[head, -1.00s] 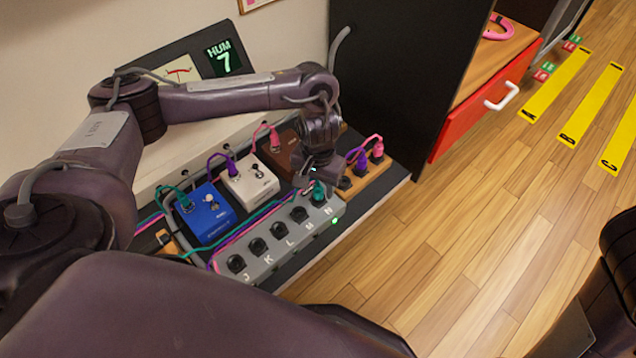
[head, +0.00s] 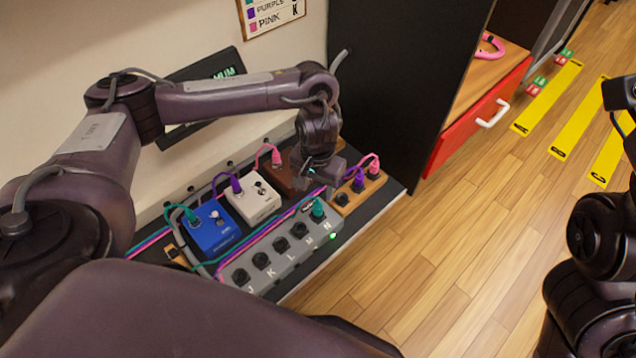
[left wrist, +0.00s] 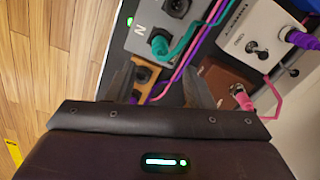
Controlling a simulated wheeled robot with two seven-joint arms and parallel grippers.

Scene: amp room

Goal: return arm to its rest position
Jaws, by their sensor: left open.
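My left arm reaches across the pedal board from the left. Its gripper (head: 318,172) is open and empty, above the board near the brown pedal and the wooden block. In the left wrist view the two fingers (left wrist: 160,85) stand apart with nothing held between them. A teal plug (head: 318,209) sits in socket N of the grey strip (head: 262,272); it also shows in the left wrist view (left wrist: 160,44), apart from the fingers. My right arm shows at the right edge, but its gripper cannot be made out.
A blue pedal (head: 212,232), white pedal (head: 254,202) and brown pedal (head: 284,179) stand with cables behind the strip. A wooden block (head: 361,192) holds purple and pink plugs. A black panel (head: 395,85) and red drawer (head: 470,130) stand beyond. Floor (head: 450,250) is open.

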